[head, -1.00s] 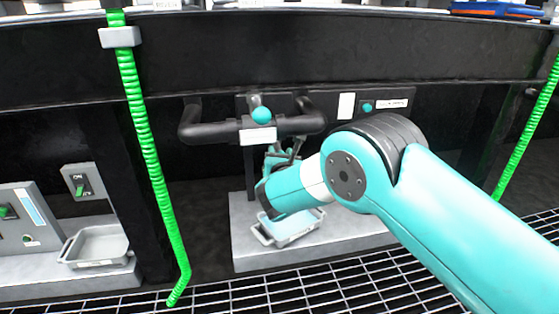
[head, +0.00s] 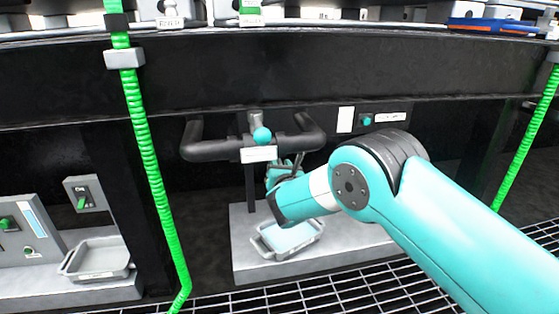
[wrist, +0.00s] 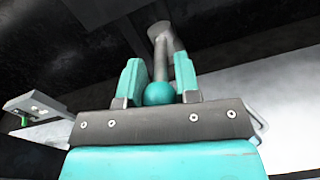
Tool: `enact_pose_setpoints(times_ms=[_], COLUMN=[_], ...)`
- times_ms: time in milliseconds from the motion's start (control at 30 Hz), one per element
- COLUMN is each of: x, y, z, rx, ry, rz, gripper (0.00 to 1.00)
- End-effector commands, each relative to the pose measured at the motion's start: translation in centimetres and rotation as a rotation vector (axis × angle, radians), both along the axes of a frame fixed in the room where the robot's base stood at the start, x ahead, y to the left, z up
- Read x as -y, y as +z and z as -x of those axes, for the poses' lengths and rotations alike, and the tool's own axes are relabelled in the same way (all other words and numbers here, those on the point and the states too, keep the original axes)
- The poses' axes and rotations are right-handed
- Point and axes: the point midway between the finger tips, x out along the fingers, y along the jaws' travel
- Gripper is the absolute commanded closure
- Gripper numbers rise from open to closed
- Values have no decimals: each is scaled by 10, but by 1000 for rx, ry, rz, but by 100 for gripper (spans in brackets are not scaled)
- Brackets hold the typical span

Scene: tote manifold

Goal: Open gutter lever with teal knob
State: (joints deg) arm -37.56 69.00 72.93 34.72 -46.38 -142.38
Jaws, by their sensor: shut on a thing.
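In the wrist view a teal ball knob (wrist: 160,93) on a grey lever stem (wrist: 160,65) sits between the two teal fingers of my gripper (wrist: 158,62). The fingers touch it on both sides, and the stem runs up to a grey cylinder. In the head view a teal ball knob (head: 262,135) shows above a blank-looking white label (head: 258,155) between dark pipe handles. My gripper (head: 275,168) is just below that label, partly hidden by its own wrist. I cannot tell from the head view whether that knob is the one held.
A grey tray (head: 312,238) stands on the pale ledge below. A small teal button (head: 367,121) is to the right. A ribbed green hose (head: 155,165) hangs at left, near a panel with a green switch (head: 83,200) and another tray (head: 70,268).

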Motion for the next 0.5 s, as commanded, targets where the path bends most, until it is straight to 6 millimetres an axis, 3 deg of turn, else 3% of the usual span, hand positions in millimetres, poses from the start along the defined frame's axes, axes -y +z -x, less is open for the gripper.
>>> enact_pose_setpoints(times_ms=[500], x=[7], y=[-1], z=[0], rx=[-1], ry=[40], rz=[-2], gripper=[100])
